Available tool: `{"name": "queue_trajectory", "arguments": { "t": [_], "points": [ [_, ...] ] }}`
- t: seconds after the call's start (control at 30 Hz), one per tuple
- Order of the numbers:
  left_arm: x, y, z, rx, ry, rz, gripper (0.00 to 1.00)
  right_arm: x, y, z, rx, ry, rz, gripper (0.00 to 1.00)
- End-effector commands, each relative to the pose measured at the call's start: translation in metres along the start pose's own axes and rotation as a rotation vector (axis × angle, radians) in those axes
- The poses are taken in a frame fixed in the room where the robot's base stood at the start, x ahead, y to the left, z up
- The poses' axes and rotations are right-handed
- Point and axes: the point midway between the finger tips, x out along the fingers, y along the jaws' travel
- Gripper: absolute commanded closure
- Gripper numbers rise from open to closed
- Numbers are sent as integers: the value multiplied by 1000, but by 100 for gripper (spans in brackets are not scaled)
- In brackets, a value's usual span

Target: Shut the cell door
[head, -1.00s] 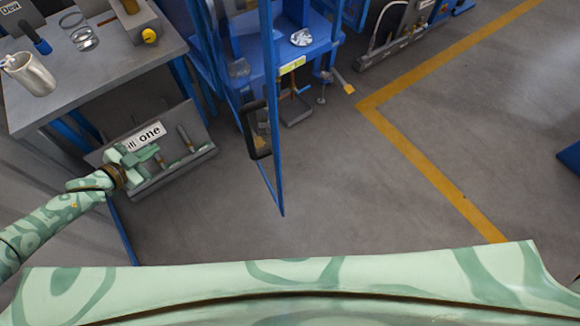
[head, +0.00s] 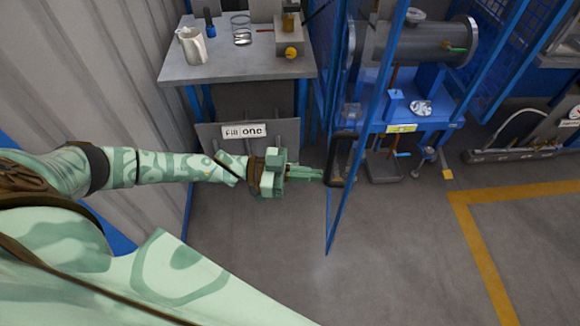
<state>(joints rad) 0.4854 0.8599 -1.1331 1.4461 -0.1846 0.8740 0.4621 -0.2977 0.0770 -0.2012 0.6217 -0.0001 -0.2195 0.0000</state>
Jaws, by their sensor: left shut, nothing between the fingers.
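The cell door (head: 366,140) is a blue-framed panel seen nearly edge-on. It stands open, swung out from the blue cell, with its lower corner reaching out over the grey floor. Its black handle (head: 340,160) is a loop on the door's left face. My left gripper (head: 318,174) comes in from the left with its fingers shut and empty. The fingertips are right beside the handle; I cannot tell whether they touch it. My right gripper is out of view.
A grey table (head: 235,68) with a metal jug (head: 192,46) stands behind my left arm. A blue bench (head: 440,115) with a grey cylinder (head: 425,45) is behind the door. Floor at front right is clear, with a yellow line (head: 480,245).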

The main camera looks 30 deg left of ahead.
Motion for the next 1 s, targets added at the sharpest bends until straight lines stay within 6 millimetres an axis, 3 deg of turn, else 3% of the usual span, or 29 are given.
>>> {"name": "queue_trajectory", "arguments": {
  "t": [0.1, 0.33, 0.87, 1.0],
  "points": [
    [25, 0, -1, -1, 3, 1, 100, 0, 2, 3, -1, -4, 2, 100],
    [54, 0, 0, 0, 0, 0, 100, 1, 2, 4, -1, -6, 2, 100],
    [62, 0, 1, 0, -1, -3, 100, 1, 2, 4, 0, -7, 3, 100],
    [72, 1, 0, -2, 2, -20, 100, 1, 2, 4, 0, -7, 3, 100]
  ]
}}
